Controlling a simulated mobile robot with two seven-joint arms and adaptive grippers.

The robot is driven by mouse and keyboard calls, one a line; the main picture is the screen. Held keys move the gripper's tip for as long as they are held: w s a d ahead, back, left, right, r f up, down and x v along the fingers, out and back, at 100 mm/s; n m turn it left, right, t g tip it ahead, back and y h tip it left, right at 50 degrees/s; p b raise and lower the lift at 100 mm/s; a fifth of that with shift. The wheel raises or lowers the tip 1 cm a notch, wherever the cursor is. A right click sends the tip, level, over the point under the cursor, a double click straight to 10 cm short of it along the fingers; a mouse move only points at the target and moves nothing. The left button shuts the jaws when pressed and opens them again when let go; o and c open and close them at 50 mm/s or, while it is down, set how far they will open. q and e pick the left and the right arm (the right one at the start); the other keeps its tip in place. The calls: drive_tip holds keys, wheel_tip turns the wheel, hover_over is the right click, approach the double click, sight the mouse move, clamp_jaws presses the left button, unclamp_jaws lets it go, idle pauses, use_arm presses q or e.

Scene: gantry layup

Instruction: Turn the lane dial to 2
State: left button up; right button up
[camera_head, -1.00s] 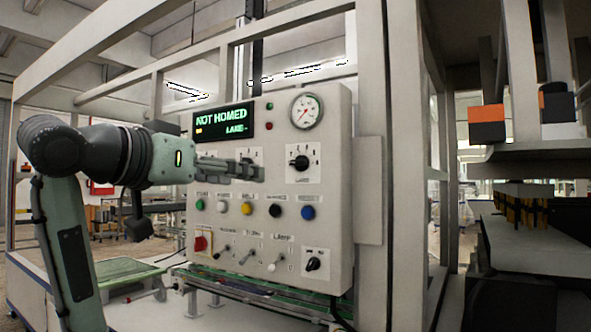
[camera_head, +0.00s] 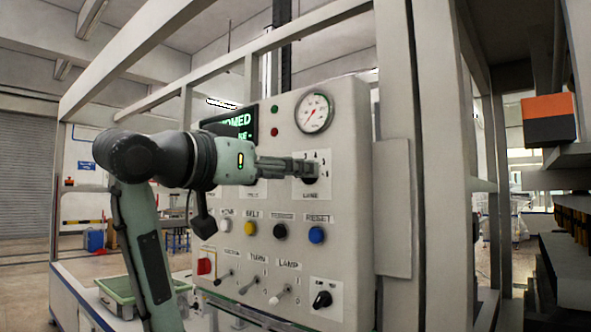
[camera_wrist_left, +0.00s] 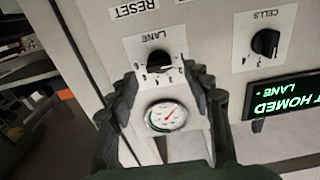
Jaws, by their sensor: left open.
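The lane dial (camera_wrist_left: 158,62) is a black knob on a white plate marked LANE, seen upside down in the left wrist view. Its small numbers are too blurred to read surely. In the head view the lane dial (camera_head: 311,177) is partly hidden behind my left gripper (camera_head: 312,169). In the wrist view my left gripper (camera_wrist_left: 165,78) is open, with one finger on each side of the dial's plate. I cannot tell whether the fingers touch the knob. The display (camera_wrist_left: 278,104) shows HOMED and LANE with a dash. My right gripper is not in view.
A pressure gauge (camera_head: 314,113) sits above the lane dial. The cells dial (camera_wrist_left: 265,42) is beside it. Below are several push buttons, such as the blue RESET button (camera_head: 316,235), and toggle switches. A frame post (camera_head: 401,150) stands right of the panel (camera_head: 352,200).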

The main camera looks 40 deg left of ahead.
use_arm(q)
drive_tip(key=shift+w+d, duration=0.1)
drive_tip(key=shift+w, duration=0.8)
drive_tip(key=c, duration=1.1)
clamp_jaws()
drive_tip(key=shift+d+m+p, duration=0.1)
drive_tip(key=shift+m+p, duration=0.55)
drive_tip(key=shift+m, duration=3.05)
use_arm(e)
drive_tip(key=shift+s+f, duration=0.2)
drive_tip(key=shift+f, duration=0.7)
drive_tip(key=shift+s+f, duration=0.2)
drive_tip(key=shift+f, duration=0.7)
